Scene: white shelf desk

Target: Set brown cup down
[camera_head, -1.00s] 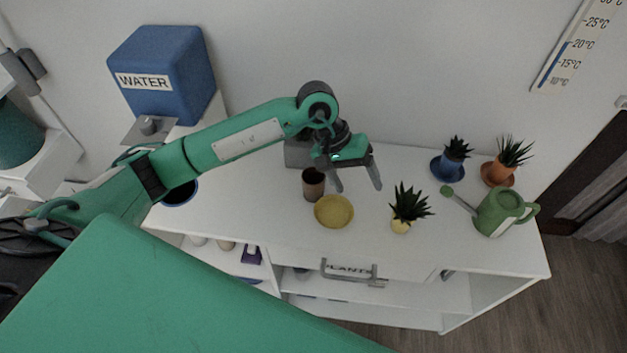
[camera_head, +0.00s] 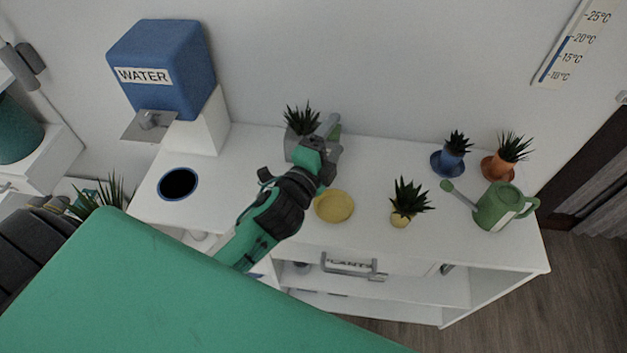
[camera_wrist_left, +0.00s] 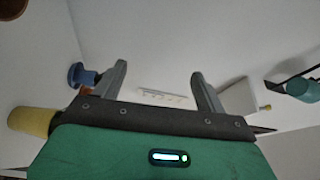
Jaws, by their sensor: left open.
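My left gripper (camera_head: 331,130) is over the back of the white desk (camera_head: 388,160), in front of the grey planter (camera_head: 294,145). The left wrist view shows its two fingers (camera_wrist_left: 160,78) spread apart with nothing between them. The brown cup does not show in either view now; my left arm covers the desk spot where it stood a second ago, left of the yellow saucer (camera_head: 334,206). My right gripper is not in view.
A yellow-potted plant (camera_head: 401,219), a green watering can (camera_head: 499,207), a blue pot (camera_head: 452,160) and an orange pot (camera_head: 499,168) stand to the right. A blue water tank (camera_head: 163,69) and a round dark opening (camera_head: 178,184) are at left.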

